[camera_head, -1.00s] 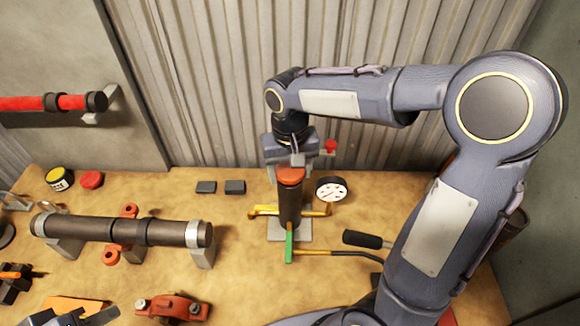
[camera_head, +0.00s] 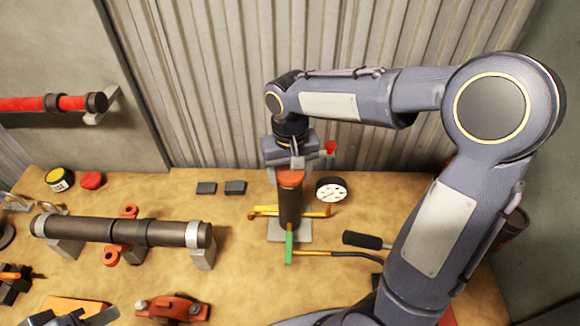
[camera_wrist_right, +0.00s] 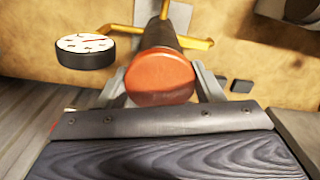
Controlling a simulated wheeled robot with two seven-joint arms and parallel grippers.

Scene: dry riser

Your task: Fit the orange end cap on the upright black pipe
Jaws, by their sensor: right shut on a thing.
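The upright black pipe (camera_head: 290,208) stands on a grey base plate (camera_head: 275,230) near the back of the bench. The orange end cap (camera_head: 290,177) is at the top of the pipe, and it shows large in the right wrist view (camera_wrist_right: 160,75). My right gripper (camera_head: 292,163) is above the pipe, shut on the cap with a finger on each side. The cap looks in line with the pipe; I cannot tell how far it sits over the end.
A gauge (camera_head: 331,189) stands just right of the pipe, with a yellow bar (camera_head: 318,211) around its lower part. A green-ended tool (camera_head: 289,248) lies in front. A horizontal pipe (camera_head: 85,230) on stands is at the left. Two small black blocks (camera_head: 235,187) lie behind.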

